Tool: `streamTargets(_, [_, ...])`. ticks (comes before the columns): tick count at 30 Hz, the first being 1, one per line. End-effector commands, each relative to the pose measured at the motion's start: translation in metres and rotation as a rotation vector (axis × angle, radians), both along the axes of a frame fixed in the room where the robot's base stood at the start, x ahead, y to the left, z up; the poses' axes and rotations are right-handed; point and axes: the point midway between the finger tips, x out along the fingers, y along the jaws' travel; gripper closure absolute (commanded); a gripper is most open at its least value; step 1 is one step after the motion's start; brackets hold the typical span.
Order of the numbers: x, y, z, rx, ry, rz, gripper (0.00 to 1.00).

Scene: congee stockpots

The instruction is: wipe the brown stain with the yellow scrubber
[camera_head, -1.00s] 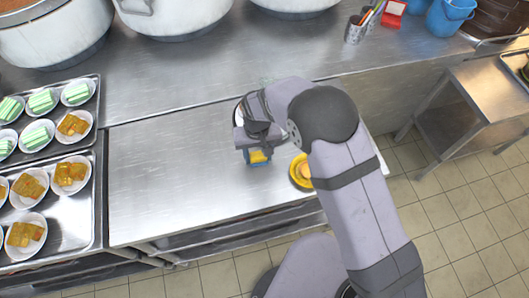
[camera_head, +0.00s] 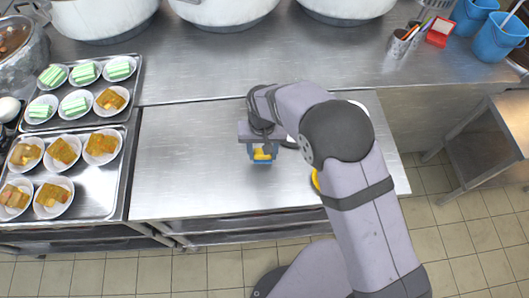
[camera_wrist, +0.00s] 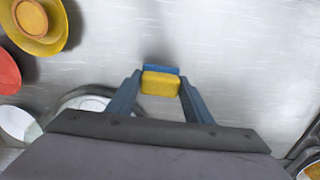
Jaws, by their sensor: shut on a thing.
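My gripper (camera_head: 262,155) is over the middle of the steel counter (camera_head: 190,165), shut on the yellow scrubber (camera_head: 262,151). In the wrist view the scrubber (camera_wrist: 161,84) is a small yellow block with a blue strip along its far side, held between the blue fingers of my gripper (camera_wrist: 160,88). I cannot tell if the scrubber touches the counter. I see no brown stain on the visible steel; my arm and gripper hide part of the counter.
A yellow dish (camera_wrist: 60,32) and a red item (camera_wrist: 8,72) are at the wrist view's left. Trays with small plates of cakes (camera_head: 103,178) stand left. Large pots (camera_head: 225,10) line the back. A cup of utensils (camera_head: 401,42) and blue buckets (camera_head: 497,42) are back right.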

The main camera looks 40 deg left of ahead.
Motion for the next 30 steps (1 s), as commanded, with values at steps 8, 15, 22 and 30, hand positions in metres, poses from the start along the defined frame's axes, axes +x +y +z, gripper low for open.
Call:
streamTargets(8, [0.001, 0.000, 0.030, 0.002, -0.001, 0.000, 0.78])
streamTargets(15, [0.001, 0.001, 0.048, 0.003, -0.002, 0.000, 0.78])
streamTargets(22, [0.001, 0.000, 0.049, 0.002, -0.001, 0.000, 0.78])
streamTargets(30, [0.004, -0.001, 0.049, 0.002, -0.001, -0.008, 0.78])
